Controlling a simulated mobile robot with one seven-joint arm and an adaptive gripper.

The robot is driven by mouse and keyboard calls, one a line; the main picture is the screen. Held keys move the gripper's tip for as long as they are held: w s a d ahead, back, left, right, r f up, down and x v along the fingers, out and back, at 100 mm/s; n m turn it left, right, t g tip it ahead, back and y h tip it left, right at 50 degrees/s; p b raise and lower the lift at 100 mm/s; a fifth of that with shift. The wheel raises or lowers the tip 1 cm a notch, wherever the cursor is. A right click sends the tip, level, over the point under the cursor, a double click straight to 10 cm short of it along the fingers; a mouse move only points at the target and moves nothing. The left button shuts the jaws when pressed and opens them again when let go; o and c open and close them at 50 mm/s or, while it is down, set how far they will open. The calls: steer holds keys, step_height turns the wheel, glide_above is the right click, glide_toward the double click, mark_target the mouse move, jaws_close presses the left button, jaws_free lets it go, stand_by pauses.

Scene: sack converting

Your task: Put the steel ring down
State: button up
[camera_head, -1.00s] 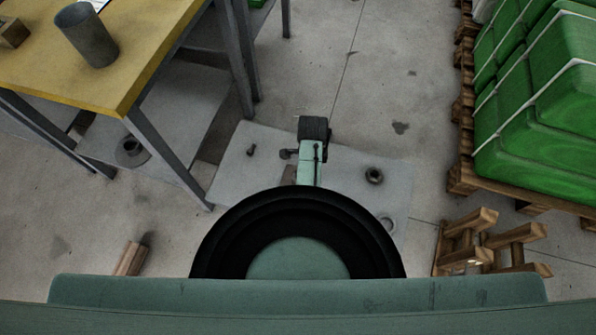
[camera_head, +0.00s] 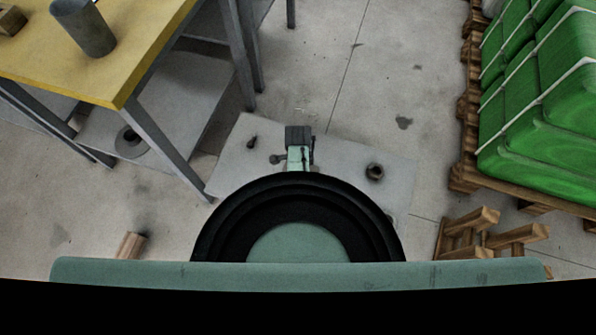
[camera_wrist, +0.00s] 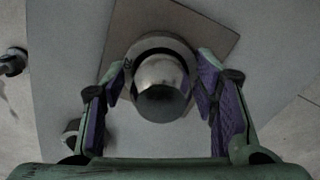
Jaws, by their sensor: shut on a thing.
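In the wrist view my gripper (camera_wrist: 161,78) has its two purple-padded fingers either side of a shiny, rounded steel piece with a paler round collar (camera_wrist: 160,42) behind it. I take this to be the steel ring, held between the fingers; its exact shape is hard to make out. Behind it lie a brown square patch (camera_wrist: 205,28) and a pale grey sheet (camera_wrist: 75,50). I cannot tell whether the held piece touches the surface. In the head view the ring and fingertips are hidden or too small to make out.
The grey floor sheet (camera_head: 345,150) also bears a dark round nut-like part (camera_head: 374,172) and a small dark bolt-like part (camera_head: 252,142). A yellow-topped table (camera_head: 110,85) with a grey cylinder (camera_head: 84,27) stands left. Green sacks (camera_head: 545,130) on a pallet and a wooden frame (camera_head: 490,240) stand right.

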steer(key=shift+f, duration=0.1)
steer(key=o, duration=1.4)
step_height(320, 180, up, 12)
steer(key=shift+r, duration=0.15)
